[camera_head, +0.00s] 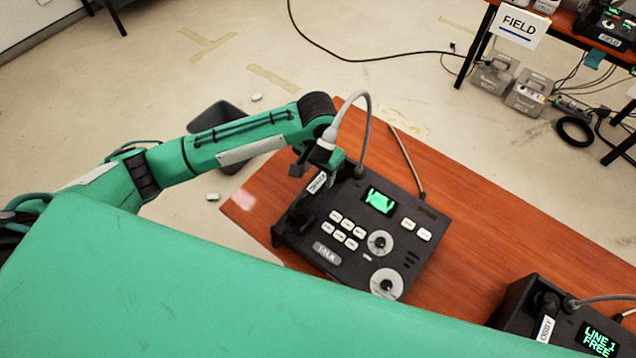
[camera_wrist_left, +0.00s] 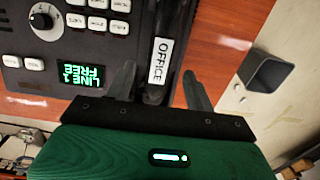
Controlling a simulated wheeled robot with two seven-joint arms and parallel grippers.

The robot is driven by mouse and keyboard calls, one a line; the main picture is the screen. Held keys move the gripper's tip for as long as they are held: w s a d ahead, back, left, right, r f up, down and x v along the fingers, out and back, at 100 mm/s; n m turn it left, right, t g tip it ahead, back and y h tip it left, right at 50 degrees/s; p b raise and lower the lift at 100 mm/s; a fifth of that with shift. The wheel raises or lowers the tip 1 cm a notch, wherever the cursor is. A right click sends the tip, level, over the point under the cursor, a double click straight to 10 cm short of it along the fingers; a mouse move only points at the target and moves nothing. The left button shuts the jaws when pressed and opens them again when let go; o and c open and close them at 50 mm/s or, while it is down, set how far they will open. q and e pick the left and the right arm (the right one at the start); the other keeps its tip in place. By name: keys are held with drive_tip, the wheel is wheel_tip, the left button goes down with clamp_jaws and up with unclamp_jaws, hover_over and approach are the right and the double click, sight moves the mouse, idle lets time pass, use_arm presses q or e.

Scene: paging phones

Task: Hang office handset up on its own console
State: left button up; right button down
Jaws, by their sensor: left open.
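The office console (camera_head: 400,235) is a black desk unit with white keys, round dials and a green display; it also shows in the left wrist view (camera_wrist_left: 72,22). The black office handset (camera_wrist_left: 155,92), with a white OFFICE label, lies along the console's left edge in the head view (camera_head: 317,183). It appears to lie in its cradle. My left gripper (camera_head: 316,168) is above the handset's upper end. Its fingers (camera_wrist_left: 158,76) are open, one on each side of the handset. Contact is unclear. The handset's lower end is partly shadowed. My right gripper is not in view.
A second console (camera_head: 565,325) with its own handset stands at the bottom right of the wooden table (camera_head: 480,215). A grey cord (camera_head: 368,115) loops above the office console. A dark bin (camera_head: 222,118) stands on the floor. A FIELD sign (camera_head: 519,24) marks another table.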

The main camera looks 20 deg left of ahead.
sight(318, 183)
use_arm(q)
wheel_tip(318, 183, up, 5)
drive_tip(key=shift+r+b, duration=0.2)
drive_tip(key=shift+b, duration=0.2)
idle(0.3)
